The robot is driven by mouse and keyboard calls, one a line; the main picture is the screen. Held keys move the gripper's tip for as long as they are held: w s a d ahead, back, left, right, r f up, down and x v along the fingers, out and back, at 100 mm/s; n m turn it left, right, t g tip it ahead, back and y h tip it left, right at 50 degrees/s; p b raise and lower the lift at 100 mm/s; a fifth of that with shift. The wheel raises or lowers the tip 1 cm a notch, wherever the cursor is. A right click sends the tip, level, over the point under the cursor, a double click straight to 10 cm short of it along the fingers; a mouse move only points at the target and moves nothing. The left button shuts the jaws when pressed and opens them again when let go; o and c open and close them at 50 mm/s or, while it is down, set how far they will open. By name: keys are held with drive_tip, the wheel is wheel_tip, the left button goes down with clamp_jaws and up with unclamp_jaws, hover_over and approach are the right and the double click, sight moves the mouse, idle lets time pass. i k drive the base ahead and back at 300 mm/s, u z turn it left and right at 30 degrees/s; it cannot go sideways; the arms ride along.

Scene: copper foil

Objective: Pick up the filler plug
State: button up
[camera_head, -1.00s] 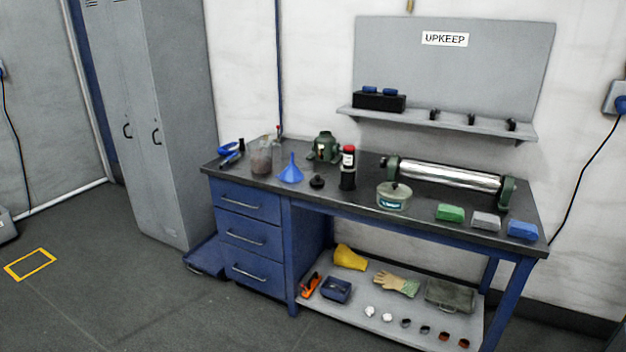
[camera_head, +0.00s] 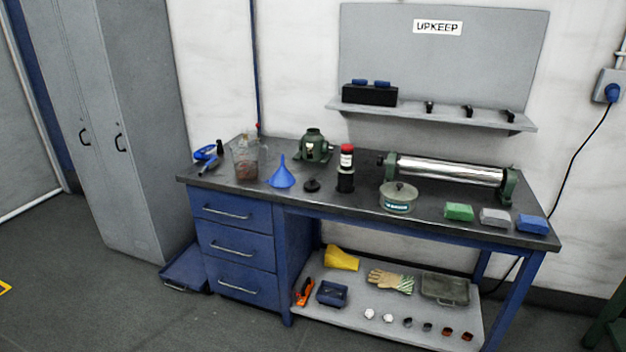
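A small round black piece (camera_head: 312,185), which looks like the filler plug, lies on the dark top of the blue workbench (camera_head: 400,222). It sits between the blue funnel (camera_head: 281,175) on its left and a black bottle with a red cap (camera_head: 346,168) on its right. A green jack-like body (camera_head: 314,146) stands behind it. The piece is too small to make out in detail. My gripper is not in view.
A clear jug (camera_head: 247,160) stands left of the funnel. A round tin (camera_head: 398,197), a roller machine (camera_head: 448,172) and coloured blocks (camera_head: 459,212) occupy the right side. A shelf (camera_head: 440,117) overhangs the back. Open floor (camera_head: 110,300) lies front left.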

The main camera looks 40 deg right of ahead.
sight(312, 184)
drive_tip(key=z, duration=0.1)
drive_tip(key=i, duration=1.1)
drive_tip(key=u, duration=0.35)
